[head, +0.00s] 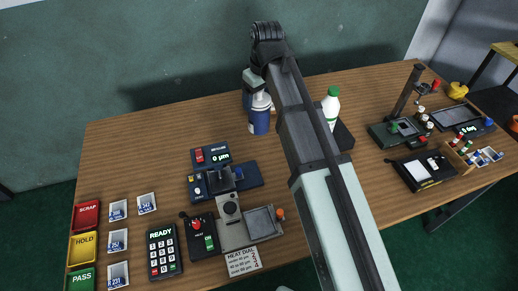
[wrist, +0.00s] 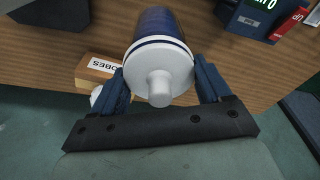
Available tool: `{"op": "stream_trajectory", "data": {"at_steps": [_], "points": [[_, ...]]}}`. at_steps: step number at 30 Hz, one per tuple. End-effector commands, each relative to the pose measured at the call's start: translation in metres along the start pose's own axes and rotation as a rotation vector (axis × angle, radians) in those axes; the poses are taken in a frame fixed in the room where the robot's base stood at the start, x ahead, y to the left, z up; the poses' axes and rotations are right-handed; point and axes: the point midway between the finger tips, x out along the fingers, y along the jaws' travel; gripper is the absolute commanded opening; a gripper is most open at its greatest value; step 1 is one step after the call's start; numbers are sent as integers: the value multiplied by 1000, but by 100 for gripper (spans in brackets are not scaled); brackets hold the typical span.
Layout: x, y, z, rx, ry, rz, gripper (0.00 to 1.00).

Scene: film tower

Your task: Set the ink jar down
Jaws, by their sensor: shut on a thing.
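The ink jar, a blue cylinder with a white lid and knob, is large in the wrist view (wrist: 158,68). My gripper (wrist: 160,80) is shut on it, one blue finger on each side. In the head view the blue and white jar (head: 259,121) is upright at the back middle of the table (head: 130,145), left of my arm. My gripper is mostly hidden there behind the arm and jar. I cannot tell whether the jar's base touches the wood.
A wooden box with a partly hidden label (wrist: 98,68) is close beside the jar. A white bottle with a green cap (head: 331,106) stands right of my arm. A device with a green display (head: 211,156) stands in front. The table's back left is clear.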

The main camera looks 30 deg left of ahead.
Motion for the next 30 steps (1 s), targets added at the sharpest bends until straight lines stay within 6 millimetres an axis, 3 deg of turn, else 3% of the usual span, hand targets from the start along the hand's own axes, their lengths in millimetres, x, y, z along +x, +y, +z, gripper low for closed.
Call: {"op": "stream_trajectory", "data": {"at_steps": [5,16,30], "points": [[5,0,2,26,5,3,0],[53,-1,9,28,3,2,0],[91,-1,15,28,4,2,0]]}}
